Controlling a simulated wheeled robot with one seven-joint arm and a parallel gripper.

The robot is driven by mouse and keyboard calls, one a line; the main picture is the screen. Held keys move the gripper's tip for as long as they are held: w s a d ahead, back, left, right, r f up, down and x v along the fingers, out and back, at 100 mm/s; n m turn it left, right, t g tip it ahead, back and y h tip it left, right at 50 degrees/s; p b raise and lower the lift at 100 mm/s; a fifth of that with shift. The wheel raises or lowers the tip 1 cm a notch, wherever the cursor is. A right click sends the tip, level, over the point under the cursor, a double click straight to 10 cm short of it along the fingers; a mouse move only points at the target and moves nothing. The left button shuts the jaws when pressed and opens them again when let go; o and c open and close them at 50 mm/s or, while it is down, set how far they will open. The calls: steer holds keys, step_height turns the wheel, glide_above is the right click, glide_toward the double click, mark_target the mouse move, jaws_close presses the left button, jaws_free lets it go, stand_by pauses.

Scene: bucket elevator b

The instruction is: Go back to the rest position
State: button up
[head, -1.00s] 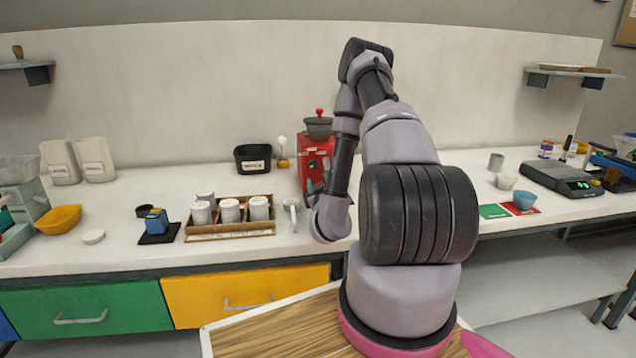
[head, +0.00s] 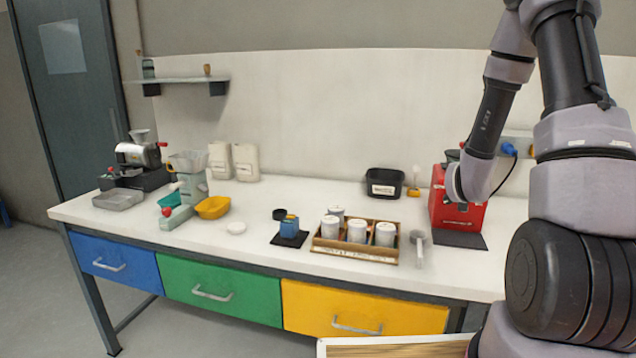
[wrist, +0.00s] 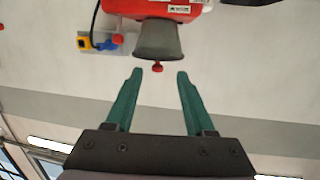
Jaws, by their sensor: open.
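My gripper (wrist: 160,76) shows in the wrist view with its two green fingers apart and nothing between them. Beyond the fingertips in that view is a grey hopper (wrist: 158,40) with a small red knob, on the red machine (wrist: 150,8). In the head view my arm stands at the right side, bent over, and its wrist end hangs in front of the red machine (head: 460,212). The fingers are hidden there, so I cannot tell how close they are to it.
The white counter (head: 270,262) holds a wooden crate (head: 330,252) of white canisters, a black bin (head: 385,183), a blue box (head: 290,227), a yellow bowl (head: 212,207) and a coffee-grinder-like machine (head: 140,160) at the left. A wall shelf (head: 185,80) hangs above. The floor at lower left is clear.

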steer(key=s+a+r+g+y, duration=0.25)
steer(key=s+a+r, duration=0.2)
steer(key=r, duration=0.25)
steer(key=s+a+r+g+y, duration=0.1)
steer(key=s+a+r+y, duration=0.2)
steer(key=a+r, duration=0.25)
steer(key=s+a+r+g+y, duration=0.1)
steer(key=s+a+r+g, duration=0.1)
steer(key=s, duration=0.9)
steer(key=s+a+r+n+g+y, duration=0.1)
steer(key=s+a, duration=0.4)
steer(key=s, duration=0.7)
step_height(320, 180, up, 3)
steer(key=shift+a+f+g+y, duration=0.1)
steer(key=shift+a+g+y, duration=0.15)
steer(key=shift+g+y, duration=0.45)
